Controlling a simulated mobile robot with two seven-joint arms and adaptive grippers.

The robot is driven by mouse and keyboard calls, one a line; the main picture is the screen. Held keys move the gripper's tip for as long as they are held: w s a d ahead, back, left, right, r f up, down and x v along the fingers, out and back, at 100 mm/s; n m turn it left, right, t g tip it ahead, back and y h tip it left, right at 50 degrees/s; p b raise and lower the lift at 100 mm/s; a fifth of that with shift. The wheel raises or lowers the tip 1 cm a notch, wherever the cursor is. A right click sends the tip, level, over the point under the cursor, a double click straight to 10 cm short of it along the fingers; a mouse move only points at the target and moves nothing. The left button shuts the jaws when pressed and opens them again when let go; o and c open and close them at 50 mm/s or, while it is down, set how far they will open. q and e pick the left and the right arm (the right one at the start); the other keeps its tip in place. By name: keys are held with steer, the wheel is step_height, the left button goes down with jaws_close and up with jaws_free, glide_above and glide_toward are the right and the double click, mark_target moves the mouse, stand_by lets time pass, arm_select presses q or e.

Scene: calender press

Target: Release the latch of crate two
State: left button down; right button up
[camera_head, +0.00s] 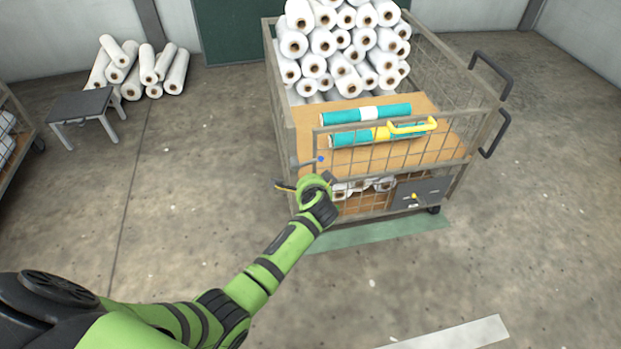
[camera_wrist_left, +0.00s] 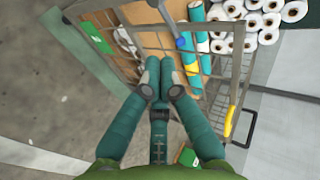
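A wire-mesh crate on wheels (camera_head: 283,100) stands ahead of me; no number on it is legible. At its front left corner is a blue knob (camera_head: 321,159), apparently part of the latch; it also shows in the left wrist view (camera_wrist_left: 180,43). My left gripper (camera_head: 306,180) is just below and in front of this knob, near the corner. In the left wrist view its fingertips (camera_wrist_left: 160,62) are together, with nothing visible between them, and the knob lies beyond them, apart in the picture. Any contact with the crate cannot be told. My right gripper is not in view.
The crate holds stacked white rolls (camera_head: 340,50) and teal rolls (camera_head: 345,115) behind a front gate with a yellow handle (camera_head: 412,126). A stool (camera_head: 85,105) and more rolls stand left.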

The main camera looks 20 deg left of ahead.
arm_select(q)
steer(key=shift+v, duration=1.05)
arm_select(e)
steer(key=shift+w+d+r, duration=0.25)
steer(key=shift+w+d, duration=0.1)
